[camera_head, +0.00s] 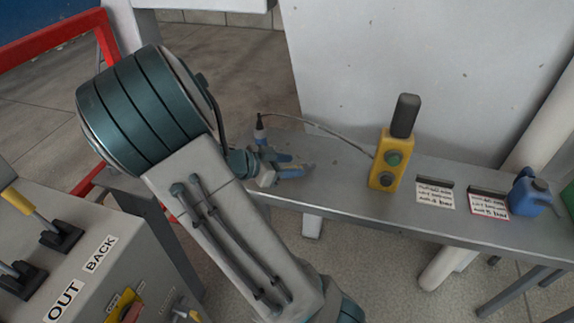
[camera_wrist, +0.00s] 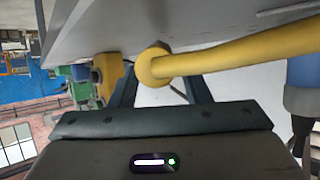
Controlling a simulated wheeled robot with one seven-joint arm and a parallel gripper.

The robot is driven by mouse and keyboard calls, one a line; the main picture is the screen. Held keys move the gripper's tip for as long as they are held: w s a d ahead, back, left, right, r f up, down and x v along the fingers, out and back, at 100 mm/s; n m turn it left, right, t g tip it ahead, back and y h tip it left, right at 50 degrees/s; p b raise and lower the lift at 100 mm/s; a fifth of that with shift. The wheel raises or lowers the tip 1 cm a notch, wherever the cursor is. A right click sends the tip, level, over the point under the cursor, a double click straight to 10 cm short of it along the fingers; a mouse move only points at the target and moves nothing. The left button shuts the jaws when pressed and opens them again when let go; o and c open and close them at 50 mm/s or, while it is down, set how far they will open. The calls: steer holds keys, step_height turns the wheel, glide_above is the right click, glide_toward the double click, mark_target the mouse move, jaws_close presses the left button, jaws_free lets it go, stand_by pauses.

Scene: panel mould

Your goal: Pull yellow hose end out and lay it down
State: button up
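In the wrist view a yellow tube (camera_wrist: 235,58) with a rounded, thicker end (camera_wrist: 155,66) runs in from the right, and I take it for the yellow hose. Its end lies across the gap between my gripper's dark fingers (camera_wrist: 161,88), which stand apart. The tube crosses in front of the right finger; I cannot tell whether it touches. In the head view my gripper (camera_head: 291,166) is over the left end of the grey bench, its fingers apart. The yellow hose cannot be made out there.
On the grey bench (camera_head: 340,184) stand a yellow button box (camera_head: 386,165) with a black top, two label cards (camera_head: 435,195) and a blue container (camera_head: 530,194). A thin cable (camera_head: 320,128) runs to the box. A pale panel (camera_head: 430,50) rises behind. A lever cabinet (camera_head: 120,215) is at left.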

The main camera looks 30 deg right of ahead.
steer(key=shift+o, duration=0.3)
steer(key=s+b+v, duration=0.1)
steer(key=v, duration=1.2)
steer(key=shift+w+a+r, duration=0.2)
steer(key=shift+w+a, duration=0.2)
steer(key=s+a+n+t+y, duration=0.4)
steer(key=s+n+y, duration=0.8)
steer(key=n, duration=0.6)
steer(key=shift+s+a+r+n+y, duration=0.45)
steer(key=shift+s+a, duration=0.15)
steer(key=shift+s, duration=0.2)
steer(key=c, duration=0.3)
steer(key=shift+c, duration=0.2)
